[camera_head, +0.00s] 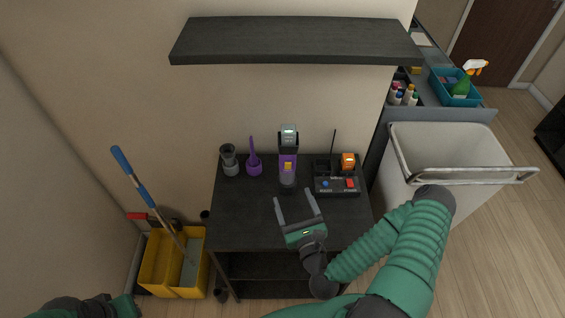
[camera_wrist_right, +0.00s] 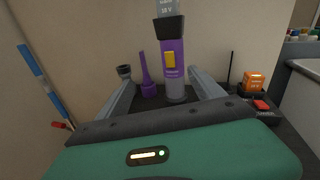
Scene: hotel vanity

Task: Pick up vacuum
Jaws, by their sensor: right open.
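The vacuum (camera_head: 288,164), a purple and grey handheld with a yellow button, stands upright on the dark table (camera_head: 240,215) near the wall. It also shows in the right wrist view (camera_wrist_right: 172,62), seen beyond and between my fingers. My right gripper (camera_head: 297,197) is open and empty over the table, in front of the vacuum and apart from it. Part of my left arm shows at the lower left edge of the head view; its fingers are not visible there.
A grey nozzle (camera_head: 230,162) and a purple nozzle (camera_head: 254,165) stand left of the vacuum. A charger with an orange battery (camera_head: 348,160) and antenna stands right. A dark shelf (camera_head: 295,42) hangs above. A yellow mop bucket (camera_head: 160,262) is left, a white bin (camera_head: 440,165) right.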

